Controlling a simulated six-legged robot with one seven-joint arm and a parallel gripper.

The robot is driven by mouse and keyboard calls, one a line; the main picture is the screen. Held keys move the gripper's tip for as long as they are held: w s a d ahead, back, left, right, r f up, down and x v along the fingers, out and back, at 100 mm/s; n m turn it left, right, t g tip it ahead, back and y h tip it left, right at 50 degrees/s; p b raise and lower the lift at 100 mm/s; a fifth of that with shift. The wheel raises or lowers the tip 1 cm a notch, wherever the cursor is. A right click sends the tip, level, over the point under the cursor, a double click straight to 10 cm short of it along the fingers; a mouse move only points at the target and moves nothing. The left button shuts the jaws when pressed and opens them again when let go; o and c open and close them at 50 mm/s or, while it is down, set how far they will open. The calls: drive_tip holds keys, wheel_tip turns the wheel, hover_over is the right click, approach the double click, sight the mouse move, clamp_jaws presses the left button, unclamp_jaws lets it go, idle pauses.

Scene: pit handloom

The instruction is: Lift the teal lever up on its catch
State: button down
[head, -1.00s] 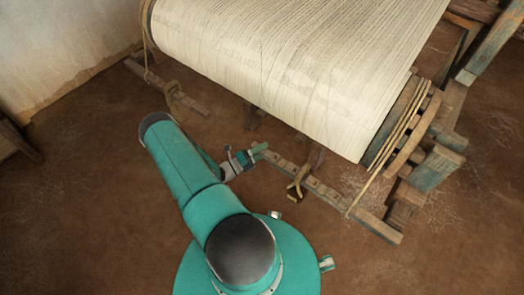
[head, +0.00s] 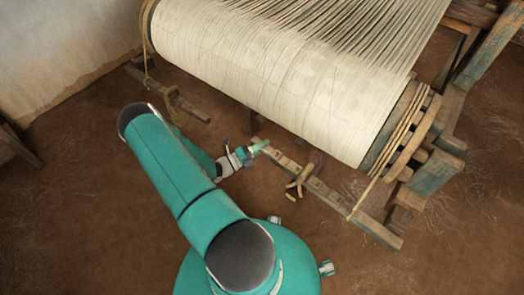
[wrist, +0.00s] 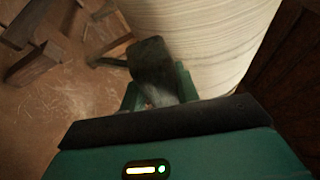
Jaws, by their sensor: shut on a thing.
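The lever (head: 322,190) is a long worn wooden bar with a teal end, running from my gripper toward the lower right below the cloth roll. My gripper (head: 257,149) is shut on its teal end in the head view. In the wrist view the green fingers (wrist: 160,92) close around a dark block (wrist: 152,62) that seems to be the lever's end. A small curved wooden piece with a pale loop (head: 299,180), perhaps the catch, sits at the bar's middle. Whether the lever rests on it cannot be told.
A large roll of pale cloth (head: 270,80) lies just above the lever. A rope-wound wooden wheel (head: 410,130) and loom posts (head: 485,50) stand at the right. A lower wooden beam (head: 180,97) lies at the left. The brown earth floor (head: 70,220) is clear at the left.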

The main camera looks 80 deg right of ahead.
drive_tip(key=shift+w+f, duration=0.1)
drive_tip(key=c, duration=1)
unclamp_jaws()
drive_tip(key=shift+c, duration=0.2)
drive_tip(key=v, duration=1.3)
drive_tip(key=shift+w+a, duration=0.25)
drive_tip(key=shift+w, duration=0.05)
drive_tip(key=shift+c, duration=0.2)
